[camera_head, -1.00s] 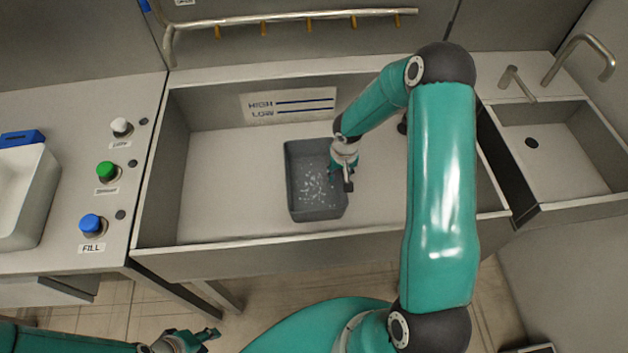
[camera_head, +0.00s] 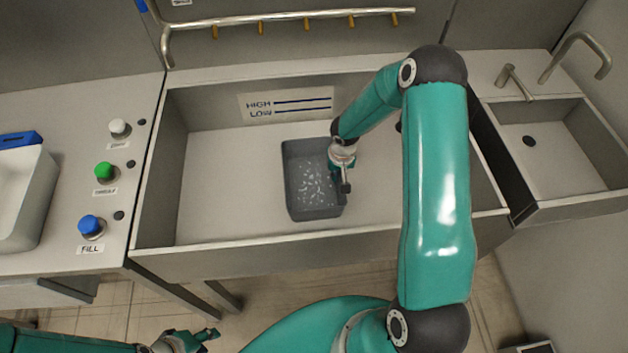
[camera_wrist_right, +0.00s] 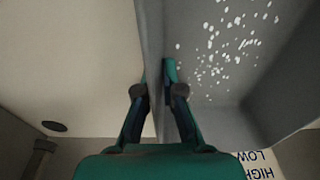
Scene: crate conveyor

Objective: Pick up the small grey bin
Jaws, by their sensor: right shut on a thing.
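The small grey bin (camera_head: 314,212) sits in the wide trough, a little right of its middle, with small white bits scattered on its floor. My right gripper (camera_head: 341,181) is at the bin's right wall. In the right wrist view the fingers of this gripper (camera_wrist_right: 156,90) are shut on the bin's wall (camera_wrist_right: 152,45), one finger on each side. Whether the bin touches the trough floor I cannot tell for sure. My left gripper (camera_head: 200,336) is at the bottom edge, outside the trough, with its fingers apart and nothing between them.
The trough (camera_head: 215,200) has walls all round and free floor left of the bin. White, green and blue buttons (camera_head: 104,172) stand on the left counter, beside a white tub (camera_head: 25,205). A sink (camera_head: 565,150) with taps is at the right. A rail with hooks (camera_head: 290,22) runs behind.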

